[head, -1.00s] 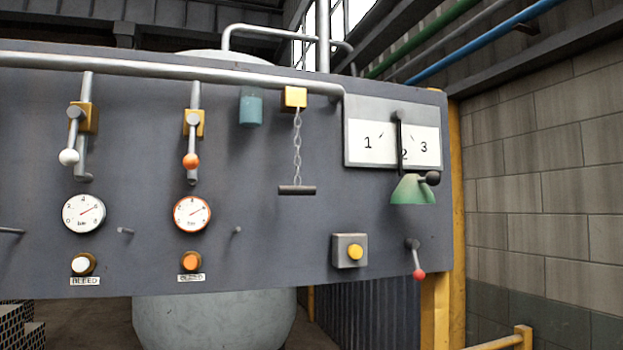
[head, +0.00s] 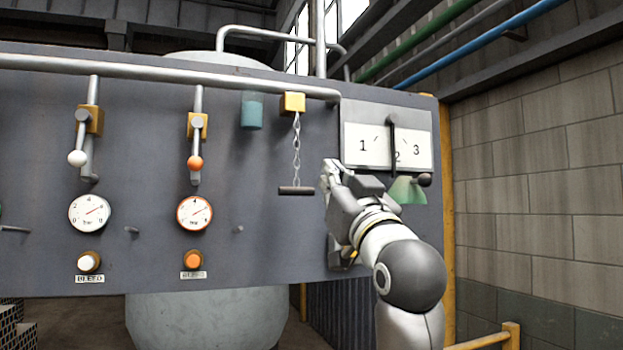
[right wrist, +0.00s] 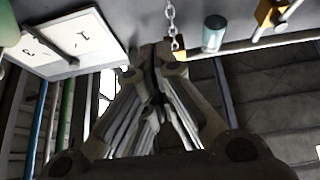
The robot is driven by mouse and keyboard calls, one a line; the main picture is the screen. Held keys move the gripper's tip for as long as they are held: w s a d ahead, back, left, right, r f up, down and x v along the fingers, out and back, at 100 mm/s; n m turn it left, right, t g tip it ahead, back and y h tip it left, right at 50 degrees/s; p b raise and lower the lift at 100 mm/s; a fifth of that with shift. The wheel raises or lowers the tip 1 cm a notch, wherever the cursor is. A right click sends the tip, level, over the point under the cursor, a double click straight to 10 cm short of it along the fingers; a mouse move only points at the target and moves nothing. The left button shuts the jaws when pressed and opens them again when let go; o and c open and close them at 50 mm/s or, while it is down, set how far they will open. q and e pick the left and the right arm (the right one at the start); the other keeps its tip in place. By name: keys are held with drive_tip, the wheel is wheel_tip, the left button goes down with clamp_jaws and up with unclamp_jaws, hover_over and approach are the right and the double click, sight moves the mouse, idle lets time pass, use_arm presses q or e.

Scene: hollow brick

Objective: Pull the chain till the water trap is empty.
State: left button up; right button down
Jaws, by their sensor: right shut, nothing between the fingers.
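The chain (head: 296,150) hangs from a yellow block (head: 292,103) on the dark panel and ends in a dark horizontal bar handle (head: 297,190). The water trap looks to be the teal cup (head: 251,110) left of the block. My right gripper (head: 328,172) is shut and empty, just right of the handle and apart from it. In the right wrist view the shut fingers (right wrist: 152,62) point toward the panel, with the chain (right wrist: 171,22) beyond their tips and the teal cup (right wrist: 213,34) to the right. The handle is hidden there. My left gripper is not in view.
A 1-2-3 selector plate (head: 357,147) with a black lever and a green bell-shaped part (head: 407,190) sit behind and right of my arm. Two valve levers, gauges (head: 195,213) and bleed buttons (head: 193,259) are to the left. The panel below the handle is bare.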

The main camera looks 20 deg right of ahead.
drive_tip(key=shift+w, duration=0.1)
wheel_tip(320, 180, up, 6)
drive_tip(key=f+p, duration=0.1)
drive_tip(key=p, duration=0.6)
hover_over(307, 195)
drive_tip(key=s, duration=0.3)
drive_tip(key=f, duration=0.1)
drive_tip(key=f+p, duration=0.1)
drive_tip(key=f, duration=0.2)
drive_tip(key=shift+w+d+p, duration=0.15)
drive_tip(key=shift+w+p, duration=0.1)
drive_tip(key=shift+p, duration=0.05)
wheel_tip(307, 195, down, 5)
drive_tip(key=b, duration=0.3)
drive_tip(key=shift+r, duration=0.15)
idle(0.5)
